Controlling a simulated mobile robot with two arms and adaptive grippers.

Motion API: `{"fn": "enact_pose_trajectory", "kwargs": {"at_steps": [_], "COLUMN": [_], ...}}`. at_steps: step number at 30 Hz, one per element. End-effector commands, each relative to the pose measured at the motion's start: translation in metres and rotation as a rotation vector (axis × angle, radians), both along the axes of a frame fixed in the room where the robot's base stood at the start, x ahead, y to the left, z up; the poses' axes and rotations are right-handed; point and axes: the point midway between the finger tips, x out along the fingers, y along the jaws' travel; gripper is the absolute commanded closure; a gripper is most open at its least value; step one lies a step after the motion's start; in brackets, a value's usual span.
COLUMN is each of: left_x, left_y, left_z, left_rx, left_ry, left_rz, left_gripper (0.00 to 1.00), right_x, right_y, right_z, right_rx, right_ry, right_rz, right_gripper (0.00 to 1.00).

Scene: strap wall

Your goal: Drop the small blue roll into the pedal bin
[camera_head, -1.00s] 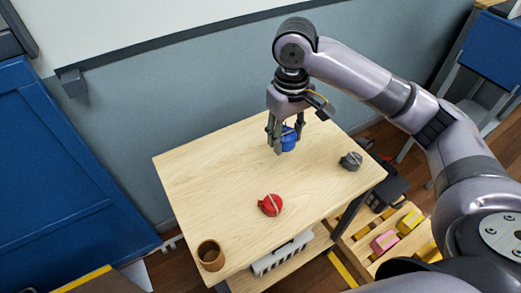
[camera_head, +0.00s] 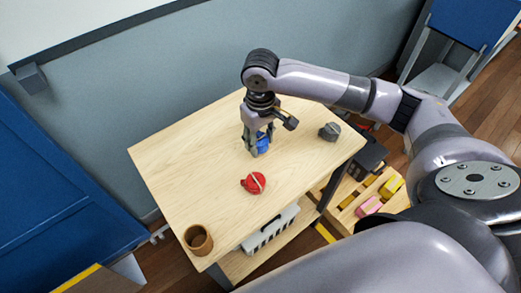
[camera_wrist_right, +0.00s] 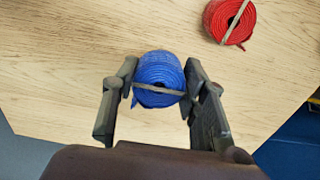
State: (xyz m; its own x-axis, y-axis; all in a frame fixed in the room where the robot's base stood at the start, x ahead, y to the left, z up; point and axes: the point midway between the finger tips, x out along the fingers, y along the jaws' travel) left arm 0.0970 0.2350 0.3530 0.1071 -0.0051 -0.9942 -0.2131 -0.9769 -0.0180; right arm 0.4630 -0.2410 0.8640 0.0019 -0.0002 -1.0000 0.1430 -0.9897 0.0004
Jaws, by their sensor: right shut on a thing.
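The small blue roll (camera_head: 264,144) is between the fingers of my right gripper (camera_head: 257,148), over the far part of the wooden table. In the right wrist view the blue roll (camera_wrist_right: 158,79) has a light band across it and sits between both fingers of the right gripper (camera_wrist_right: 160,90), which is shut on it. I cannot tell how far it is above the tabletop. My left gripper is not in view. I do not make out a pedal bin for certain in these views.
On the table (camera_head: 190,150) are a red roll (camera_head: 253,183), a grey roll (camera_head: 330,131) at the right and a brown cup (camera_head: 198,240) at the near corner. A wooden pallet (camera_head: 345,198) with pink and yellow things lies right of the table. The table's left part is clear.

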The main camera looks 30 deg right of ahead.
Motion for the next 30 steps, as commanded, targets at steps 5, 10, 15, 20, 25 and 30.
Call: {"fn": "enact_pose_trajectory", "kwargs": {"at_steps": [5, 10, 15, 20, 25, 30], "left_x": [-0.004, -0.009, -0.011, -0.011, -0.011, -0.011], "left_y": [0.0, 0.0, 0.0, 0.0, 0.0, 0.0], "left_z": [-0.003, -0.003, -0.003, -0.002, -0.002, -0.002], "left_rx": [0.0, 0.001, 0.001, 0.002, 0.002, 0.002], "left_ry": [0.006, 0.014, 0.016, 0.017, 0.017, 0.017], "left_rz": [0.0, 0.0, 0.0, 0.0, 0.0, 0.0], "left_gripper": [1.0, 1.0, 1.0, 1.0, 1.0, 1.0], "right_x": [-0.001, -0.001, -0.001, -0.001, -0.001, -0.001], "right_y": [0.0, 0.0, 0.0, 0.0, 0.0, 0.0], "right_z": [-0.034, -0.048, -0.048, -0.05, -0.051, -0.05], "right_rx": [-0.002, -0.001, -0.001, 0.0, -0.001, -0.001], "right_ry": [0.004, 0.002, 0.001, 0.002, 0.001, 0.001], "right_rz": [-0.001, 0.0, 0.001, 0.0, 0.001, 0.001], "right_gripper": [0.83, 0.83, 0.83, 0.83, 0.51, 0.4]}}
